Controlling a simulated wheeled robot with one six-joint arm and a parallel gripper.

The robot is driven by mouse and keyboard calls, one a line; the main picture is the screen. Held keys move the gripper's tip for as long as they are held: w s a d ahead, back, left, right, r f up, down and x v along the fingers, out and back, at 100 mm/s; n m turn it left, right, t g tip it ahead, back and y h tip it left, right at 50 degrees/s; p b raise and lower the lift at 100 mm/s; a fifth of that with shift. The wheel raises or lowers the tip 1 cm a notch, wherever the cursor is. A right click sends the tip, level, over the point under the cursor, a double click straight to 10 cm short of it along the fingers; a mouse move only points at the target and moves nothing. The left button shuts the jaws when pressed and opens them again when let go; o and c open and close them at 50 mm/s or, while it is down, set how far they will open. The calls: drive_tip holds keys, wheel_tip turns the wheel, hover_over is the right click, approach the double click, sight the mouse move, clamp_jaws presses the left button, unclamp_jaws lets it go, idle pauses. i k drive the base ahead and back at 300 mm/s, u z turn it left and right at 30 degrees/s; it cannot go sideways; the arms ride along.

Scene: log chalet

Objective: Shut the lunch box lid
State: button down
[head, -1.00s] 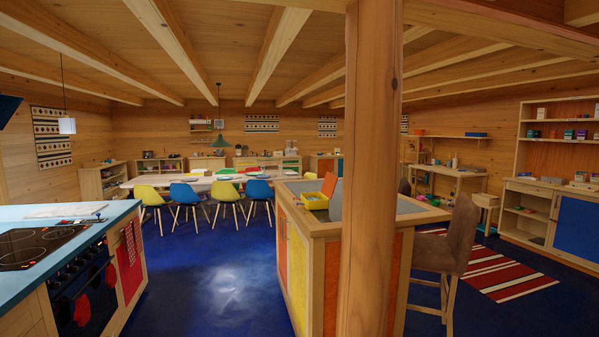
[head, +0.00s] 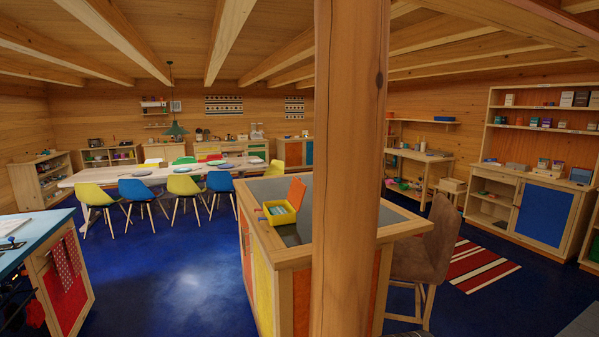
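The lunch box (head: 281,217) is a small yellow open box on the counter of the wooden island, near its left edge and just left of the post. Its orange lid (head: 297,192) stands raised at the box's right side, so the box is open. Small green and other coloured contents show inside, too small to make out. A blue-tipped thing sticks out at the box's left side. My gripper is not in view.
A thick wooden post (head: 348,180) stands in front of the island (head: 290,250) and hides part of its top. A brown chair (head: 425,250) stands right of the island. Blue floor (head: 170,280) is clear on the left, between the island and the stove counter (head: 30,235).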

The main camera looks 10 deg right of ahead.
sight(297, 192)
drive_tip(key=z, duration=0.45)
drive_tip(key=k, duration=1.1)
drive_tip(key=z, duration=1)
drive_tip(key=i, duration=3.05)
drive_tip(key=u, duration=1.1)
drive_tip(key=i, duration=1.3)
drive_tip(key=u, duration=1)
drive_tip(key=i, duration=0.3)
drive_tip(key=u, duration=0.1)
